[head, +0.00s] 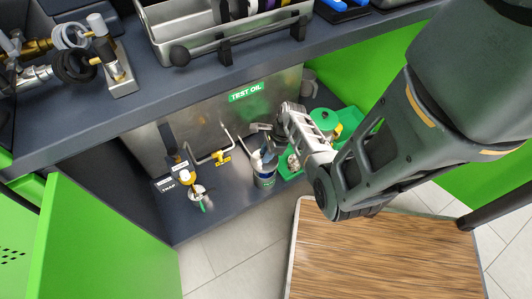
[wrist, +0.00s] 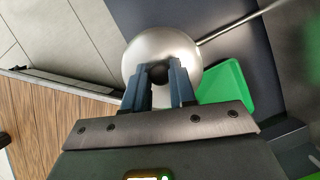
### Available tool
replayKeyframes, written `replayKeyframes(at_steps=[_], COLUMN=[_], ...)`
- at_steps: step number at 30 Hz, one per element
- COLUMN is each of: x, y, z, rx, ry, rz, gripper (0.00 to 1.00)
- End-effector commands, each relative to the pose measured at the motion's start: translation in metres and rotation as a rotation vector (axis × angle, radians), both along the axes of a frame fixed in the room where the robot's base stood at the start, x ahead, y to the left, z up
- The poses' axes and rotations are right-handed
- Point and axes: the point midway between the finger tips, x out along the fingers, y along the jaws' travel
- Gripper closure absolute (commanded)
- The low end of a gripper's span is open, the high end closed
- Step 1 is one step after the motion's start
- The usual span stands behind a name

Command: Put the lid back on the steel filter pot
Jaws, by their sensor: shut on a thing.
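In the wrist view, my gripper (wrist: 159,72) is shut on the dark knob of a round, brushed-steel lid (wrist: 150,42). The lid fills the space beyond the fingertips and hides what lies beneath it. In the head view, my gripper (head: 267,154) reaches down at the cabinet's front, over a steel pot with a dark blue label (head: 265,181). The fingers and arm cover much of the pot's top. I cannot tell whether the lid touches the rim or is held just above it.
A steel TEST OIL tank (head: 210,125) closes the back. The worktop edge (head: 190,90) overhangs; a wooden-topped surface (head: 390,255) is in front.

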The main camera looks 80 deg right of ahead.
Motion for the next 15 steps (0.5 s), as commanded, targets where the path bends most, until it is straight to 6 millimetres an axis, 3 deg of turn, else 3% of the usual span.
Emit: replayKeyframes(at_steps=[15], x=[0.000], y=[0.000], z=[-0.044], rx=[0.000], ry=[0.000], rz=[0.000], gripper=[1.00])
